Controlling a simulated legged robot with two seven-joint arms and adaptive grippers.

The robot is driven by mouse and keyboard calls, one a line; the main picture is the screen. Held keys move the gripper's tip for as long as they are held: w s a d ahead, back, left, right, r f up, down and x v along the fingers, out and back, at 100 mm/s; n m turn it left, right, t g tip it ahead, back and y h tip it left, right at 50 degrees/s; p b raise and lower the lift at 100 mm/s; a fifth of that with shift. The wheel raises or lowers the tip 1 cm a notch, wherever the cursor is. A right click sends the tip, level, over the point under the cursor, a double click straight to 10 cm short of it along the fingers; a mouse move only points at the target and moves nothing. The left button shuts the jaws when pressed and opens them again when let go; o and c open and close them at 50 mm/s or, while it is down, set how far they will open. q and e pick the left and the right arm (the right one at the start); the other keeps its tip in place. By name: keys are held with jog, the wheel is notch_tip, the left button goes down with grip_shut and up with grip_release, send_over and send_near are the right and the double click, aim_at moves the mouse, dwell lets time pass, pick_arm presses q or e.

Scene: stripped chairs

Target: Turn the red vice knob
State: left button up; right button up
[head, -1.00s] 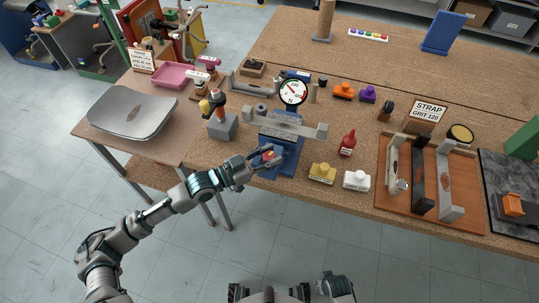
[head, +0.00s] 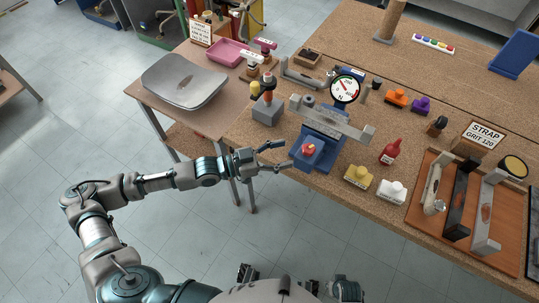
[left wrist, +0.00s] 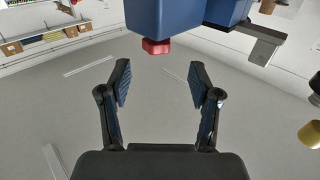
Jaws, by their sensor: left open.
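The red vice knob (head: 308,149) sits on the front of the blue vice (head: 325,139) at the near edge of the workbench. It also shows in the left wrist view as a red knob (left wrist: 156,46) under the blue vice body (left wrist: 172,18). My left gripper (head: 284,155) is open and empty, just left of the knob and apart from it. In the left wrist view the two fingers (left wrist: 160,84) are spread wide, with the knob beyond their tips and grey floor between them. My right gripper cannot be made out clearly in the head view.
A round dial gauge (head: 345,89) stands behind the vice. A grey block with an orange-topped tool (head: 268,108) is to its left. Open floor lies before the bench.

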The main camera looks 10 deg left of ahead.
pick_arm(q)
jog(key=shift+v, duration=2)
